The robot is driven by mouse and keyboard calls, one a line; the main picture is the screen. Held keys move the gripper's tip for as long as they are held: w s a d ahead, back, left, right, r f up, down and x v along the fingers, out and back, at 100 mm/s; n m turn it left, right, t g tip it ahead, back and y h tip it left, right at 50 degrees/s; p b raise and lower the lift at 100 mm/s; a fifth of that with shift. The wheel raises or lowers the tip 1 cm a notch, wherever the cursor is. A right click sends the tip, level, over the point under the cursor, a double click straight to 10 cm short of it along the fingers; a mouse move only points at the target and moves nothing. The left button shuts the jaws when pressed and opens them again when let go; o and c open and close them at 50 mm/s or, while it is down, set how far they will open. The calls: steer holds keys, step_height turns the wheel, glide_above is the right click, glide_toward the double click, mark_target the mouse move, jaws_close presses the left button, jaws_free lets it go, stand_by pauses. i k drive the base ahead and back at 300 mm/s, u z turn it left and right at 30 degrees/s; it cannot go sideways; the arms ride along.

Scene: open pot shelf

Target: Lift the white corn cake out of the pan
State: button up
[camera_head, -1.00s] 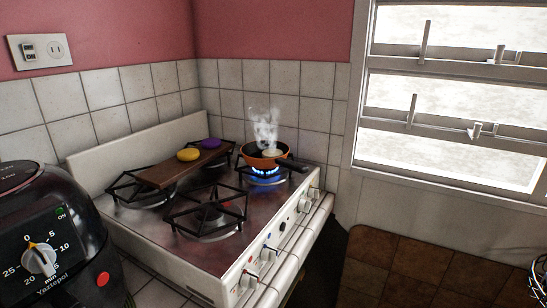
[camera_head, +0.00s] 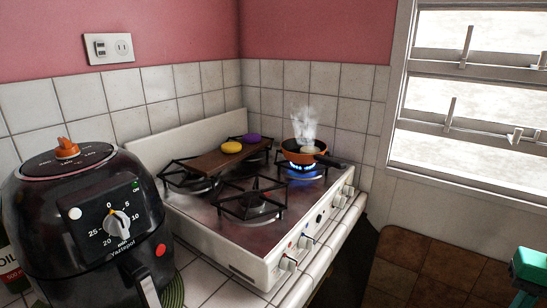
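The orange pan (camera_head: 292,156) sits on the lit back right burner of the white stove, with its dark handle pointing right. The white corn cake (camera_head: 308,150) lies inside it, pale and small, partly behind the pan's rim. Steam rises above it. A green and dark part (camera_head: 530,266) with a grey piece below it shows at the lower right edge, cut off by the frame. It looks like the end of my arm, far from the pan. Its fingers are not clear, so I cannot tell whether it is open or shut.
A brown board (camera_head: 213,163) lies across the left burners, with a yellow item (camera_head: 231,147) and a purple item (camera_head: 252,138) on it. A black air fryer (camera_head: 85,225) stands at the left front. Blue flame (camera_head: 302,166) burns under the pan. A window is at right.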

mark_target(311, 149)
steer(key=u, duration=2.6)
steer(key=k, duration=1.35)
steer(key=z, duration=1.45)
steer(key=i, duration=1)
steer(key=u, duration=0.05)
